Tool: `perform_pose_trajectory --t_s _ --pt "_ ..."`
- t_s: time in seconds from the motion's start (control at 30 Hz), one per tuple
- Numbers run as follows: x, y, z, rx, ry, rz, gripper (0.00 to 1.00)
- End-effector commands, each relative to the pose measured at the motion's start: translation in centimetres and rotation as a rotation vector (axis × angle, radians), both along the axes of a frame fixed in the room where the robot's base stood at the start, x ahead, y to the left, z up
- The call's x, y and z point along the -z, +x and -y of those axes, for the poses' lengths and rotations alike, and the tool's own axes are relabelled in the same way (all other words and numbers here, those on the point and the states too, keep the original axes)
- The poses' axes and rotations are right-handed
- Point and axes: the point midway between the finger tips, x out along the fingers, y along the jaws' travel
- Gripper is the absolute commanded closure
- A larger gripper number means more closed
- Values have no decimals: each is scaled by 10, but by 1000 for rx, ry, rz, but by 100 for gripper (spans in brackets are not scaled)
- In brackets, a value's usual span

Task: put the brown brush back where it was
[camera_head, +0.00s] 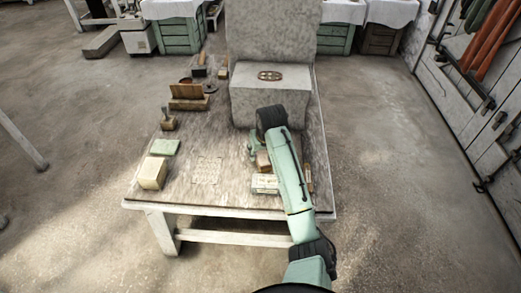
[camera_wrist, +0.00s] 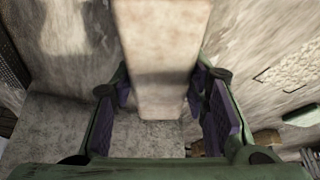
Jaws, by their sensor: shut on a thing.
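My gripper (camera_head: 255,148) is over the right part of the worktable, in front of the pale stone block. In the wrist view, my gripper (camera_wrist: 165,110) has its purple pads on either side of a plain brownish block-like piece, which I take to be the brown brush (camera_wrist: 162,45). In the head view the brush (camera_head: 263,161) shows as a small brown patch beside the gripper, partly hidden by my arm. No bristles can be made out. I cannot tell whether it touches the table.
The stone block (camera_head: 270,100) has a small dark oval plate (camera_head: 269,76) on its ledge. A small pale box (camera_head: 265,184) and a thin brown tool (camera_head: 308,178) lie near my arm. A cream block (camera_head: 152,173), green pad (camera_head: 165,147) and wooden rack (camera_head: 188,104) are left.

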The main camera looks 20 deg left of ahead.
Motion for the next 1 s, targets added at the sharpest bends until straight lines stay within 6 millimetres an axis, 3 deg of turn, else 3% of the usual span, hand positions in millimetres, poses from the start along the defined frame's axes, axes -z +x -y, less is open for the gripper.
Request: perform_pose_trajectory --t_s 0.23,0.27,0.53,0.83,1.0 --pt "3 0 0 0 1 -1 81" --pt "2 0 0 0 0 0 57" --pt "2 0 0 0 1 -1 39" --pt "1 0 0 0 1 1 39" --pt "-13 -3 2 0 3 3 39"
